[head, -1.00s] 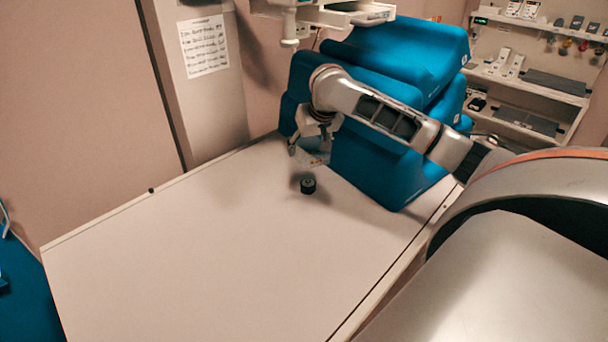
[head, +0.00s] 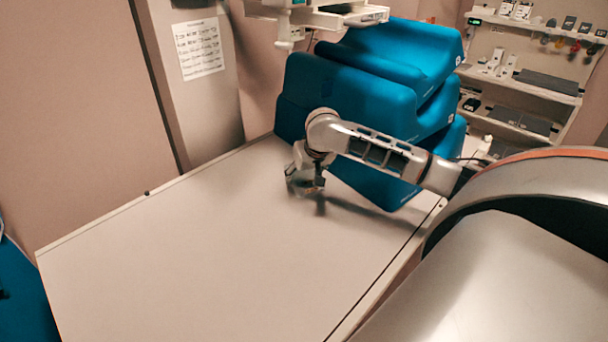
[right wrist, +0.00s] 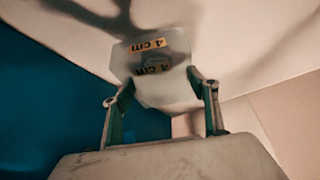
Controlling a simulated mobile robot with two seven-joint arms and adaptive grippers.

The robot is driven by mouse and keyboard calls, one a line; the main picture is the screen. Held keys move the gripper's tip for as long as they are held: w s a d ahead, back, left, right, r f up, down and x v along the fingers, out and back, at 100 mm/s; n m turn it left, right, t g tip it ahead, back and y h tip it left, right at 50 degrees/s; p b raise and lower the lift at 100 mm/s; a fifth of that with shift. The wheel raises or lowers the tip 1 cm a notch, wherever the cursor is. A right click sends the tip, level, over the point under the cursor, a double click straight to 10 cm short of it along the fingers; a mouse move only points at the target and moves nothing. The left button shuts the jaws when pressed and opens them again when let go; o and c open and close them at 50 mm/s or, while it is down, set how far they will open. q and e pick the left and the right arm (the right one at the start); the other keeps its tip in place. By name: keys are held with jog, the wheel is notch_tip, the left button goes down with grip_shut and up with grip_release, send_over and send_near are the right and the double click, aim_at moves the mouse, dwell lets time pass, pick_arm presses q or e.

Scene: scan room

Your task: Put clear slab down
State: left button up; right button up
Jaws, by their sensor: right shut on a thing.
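The clear slab (right wrist: 165,92) is a see-through block with an orange "4 cm" label. My right gripper (right wrist: 162,97) is shut on it, with one finger at each side. In the head view my right gripper (head: 304,188) is low over the far right part of the pale table (head: 200,245), and the slab is mostly hidden there. A dark round shape shows through the slab in the right wrist view. I cannot tell whether the slab touches the table or anything on it. My left gripper is out of view.
Stacked blue cushions (head: 345,92) stand at the table's far right end, close beside my right gripper. White equipment (head: 310,14) hangs above them. Shelves (head: 520,85) with small items are at the back right. The left and near parts of the table are clear.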

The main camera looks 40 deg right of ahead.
jog(key=o, duration=1.5)
jog(key=shift+f, duration=0.1)
jog(key=shift+o, duration=0.2)
jog(key=v, duration=1.1)
jog(key=shift+s+a+r, duration=0.15)
jog(key=shift+s+r, duration=0.15)
jog(key=shift+r, duration=0.2)
